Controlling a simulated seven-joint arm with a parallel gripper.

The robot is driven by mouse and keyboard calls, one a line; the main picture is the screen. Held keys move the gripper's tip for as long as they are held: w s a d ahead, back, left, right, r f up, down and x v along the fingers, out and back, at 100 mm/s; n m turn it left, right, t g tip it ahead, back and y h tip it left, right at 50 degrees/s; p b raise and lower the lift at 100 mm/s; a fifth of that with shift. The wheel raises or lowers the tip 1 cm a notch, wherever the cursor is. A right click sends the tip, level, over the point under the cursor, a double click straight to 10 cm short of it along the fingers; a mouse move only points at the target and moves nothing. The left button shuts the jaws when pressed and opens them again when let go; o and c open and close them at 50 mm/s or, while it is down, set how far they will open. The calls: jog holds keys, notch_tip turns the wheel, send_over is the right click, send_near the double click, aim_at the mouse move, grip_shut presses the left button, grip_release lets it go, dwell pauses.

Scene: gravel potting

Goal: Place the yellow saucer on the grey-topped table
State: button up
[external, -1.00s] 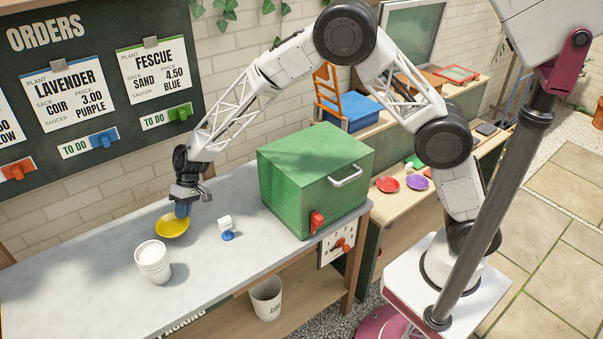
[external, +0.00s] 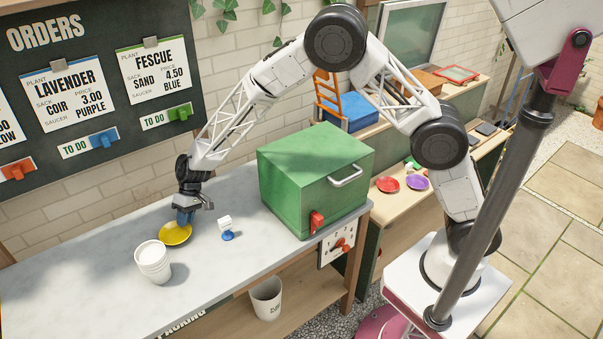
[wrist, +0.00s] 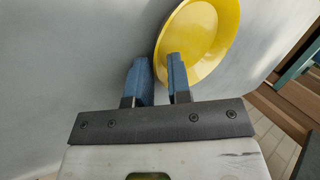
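The yellow saucer (external: 176,236) is on or just above the grey-topped table (external: 110,285), near its back edge; I cannot tell whether it lies fully flat. My gripper (external: 185,216) points down at the saucer's far side. In the wrist view the two blue fingers of my gripper (wrist: 158,75) stand apart with a gap between them. The near rim of the saucer (wrist: 215,45) reaches into that gap, and the right finger overlaps the saucer's inside. I see no clear grip on the rim.
A large green box (external: 312,185) fills the table's right end. The table's left front is clear.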

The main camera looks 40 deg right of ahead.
jog(key=v, duration=1.2)
dwell(0.3)
jog(key=shift+r, duration=0.15)
dwell(0.7)
